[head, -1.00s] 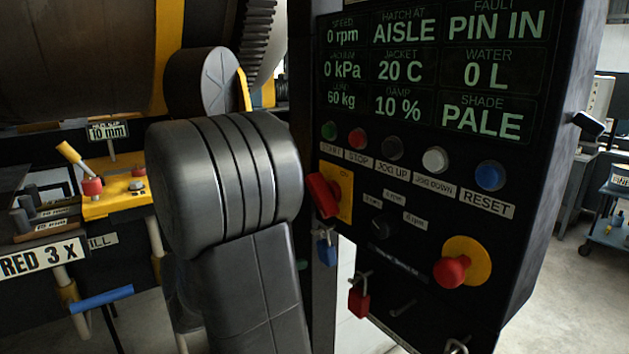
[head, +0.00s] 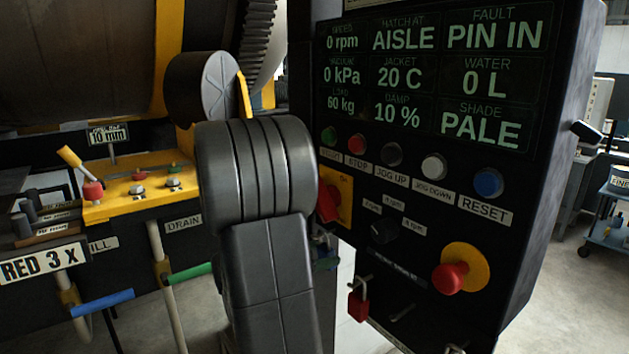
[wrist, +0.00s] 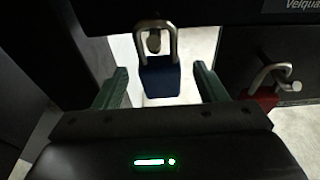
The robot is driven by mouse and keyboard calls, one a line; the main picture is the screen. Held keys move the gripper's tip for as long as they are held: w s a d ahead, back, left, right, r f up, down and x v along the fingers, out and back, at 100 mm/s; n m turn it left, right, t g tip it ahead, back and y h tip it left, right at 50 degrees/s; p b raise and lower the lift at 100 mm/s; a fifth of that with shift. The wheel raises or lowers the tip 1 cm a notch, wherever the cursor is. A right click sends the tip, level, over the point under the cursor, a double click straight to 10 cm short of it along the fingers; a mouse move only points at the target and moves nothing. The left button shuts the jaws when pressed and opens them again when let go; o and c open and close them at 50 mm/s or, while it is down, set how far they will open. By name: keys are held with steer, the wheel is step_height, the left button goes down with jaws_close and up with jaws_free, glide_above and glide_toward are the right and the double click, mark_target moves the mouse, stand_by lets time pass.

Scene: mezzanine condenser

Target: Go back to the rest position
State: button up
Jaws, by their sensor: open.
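My gripper (wrist: 160,90) is open in the wrist view, with a green-grey finger on each side. A blue padlock (wrist: 160,80) hangs by its shackle beyond and between the fingers in that view. I cannot tell how far it is from the fingertips, and no contact shows. In the head view my dark arm stands in the middle and hides most of what is behind it, and a bit of my gripper (head: 325,258) shows beside it under the panel.
The black control panel (head: 440,190) stands close on the right, with a red padlock (head: 358,302) below it, also in the wrist view (wrist: 262,98). A yellow valve block (head: 140,198), a blue handle (head: 102,302) and a green handle (head: 188,273) lie left. Open floor shows far right.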

steer(key=shift+s+a, duration=0.25)
steer(key=shift+a, duration=0.15)
steer(key=b+v, duration=0.1)
steer(key=v, duration=1.2)
steer(key=x, duration=1.3)
steer(key=shift+w+d+p, duration=0.1)
steer(key=shift+d+p, duration=0.15)
steer(key=shift+p, duration=0.15)
steer(key=shift+w+d+r+p, duration=0.15)
steer(key=shift+d+r+p, duration=0.05)
steer(key=shift+p, duration=0.1)
steer(key=p+v, duration=0.2)
steer(key=v, duration=0.8)
steer(key=shift+a+f+p, duration=0.2)
steer(key=shift+f+p, duration=0.1)
steer(key=shift+f, duration=0.1)
